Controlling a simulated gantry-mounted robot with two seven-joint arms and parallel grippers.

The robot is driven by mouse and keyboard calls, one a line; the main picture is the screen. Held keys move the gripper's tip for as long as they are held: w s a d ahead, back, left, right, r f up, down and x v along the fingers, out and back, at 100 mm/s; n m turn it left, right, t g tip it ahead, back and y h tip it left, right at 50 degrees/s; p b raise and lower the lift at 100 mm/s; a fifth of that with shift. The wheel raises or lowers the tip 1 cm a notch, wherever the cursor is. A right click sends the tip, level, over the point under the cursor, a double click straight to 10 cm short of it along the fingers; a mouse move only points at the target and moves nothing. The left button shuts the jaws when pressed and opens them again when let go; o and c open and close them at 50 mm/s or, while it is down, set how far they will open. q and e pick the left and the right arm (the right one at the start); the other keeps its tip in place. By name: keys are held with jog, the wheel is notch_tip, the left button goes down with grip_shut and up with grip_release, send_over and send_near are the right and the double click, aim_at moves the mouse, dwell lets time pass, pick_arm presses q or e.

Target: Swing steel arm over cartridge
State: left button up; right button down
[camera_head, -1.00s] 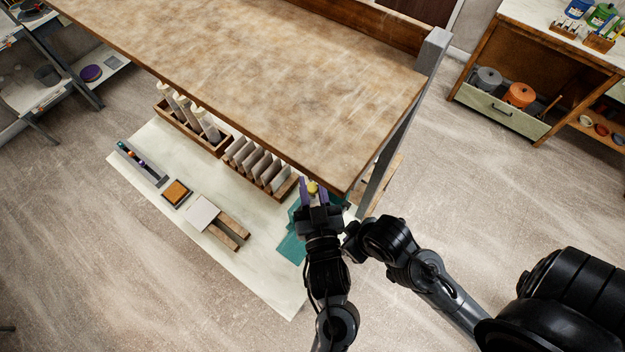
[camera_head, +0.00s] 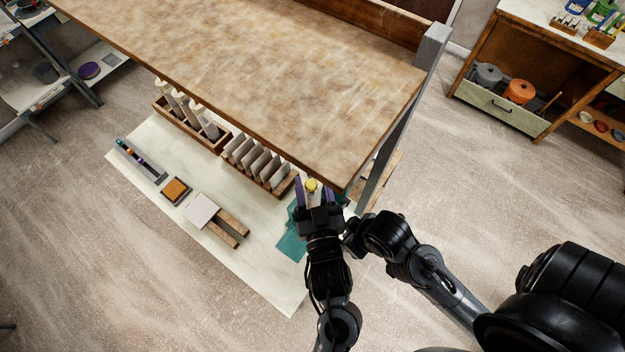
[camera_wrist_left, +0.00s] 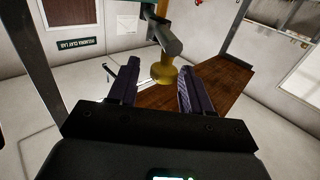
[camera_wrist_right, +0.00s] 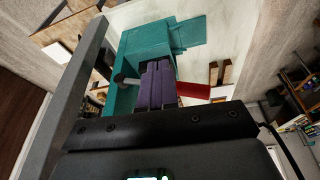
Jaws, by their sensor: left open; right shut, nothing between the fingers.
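My left gripper (camera_head: 314,192) is open near the bench's right end, with purple fingers apart. A yellow piece (camera_head: 311,185) shows at its fingertips; in the left wrist view the yellow piece (camera_wrist_left: 163,70) has a wide collar and stands beyond the gap, apart from the fingers. A grey steel arm (camera_wrist_left: 165,40) meets its upper end. I cannot tell whether the yellow piece is a knob or the cartridge. My right gripper (camera_wrist_right: 157,80) is shut and empty before a teal frame (camera_wrist_right: 130,70); a steel rod (camera_wrist_right: 125,80) and red part (camera_wrist_right: 192,90) show beside it. The right fingertips are hidden in the head view.
The workbench (camera_head: 250,80) overhangs the area, and its grey post (camera_head: 400,125) stands close on the right. A pale mat (camera_head: 265,270) holds a wooden rack (camera_head: 258,165) of grey slabs and other tools. The mat's front is clear.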

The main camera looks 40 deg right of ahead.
pick_arm(q)
jog(key=b+v, duration=0.2)
jog(key=v, duration=0.8)
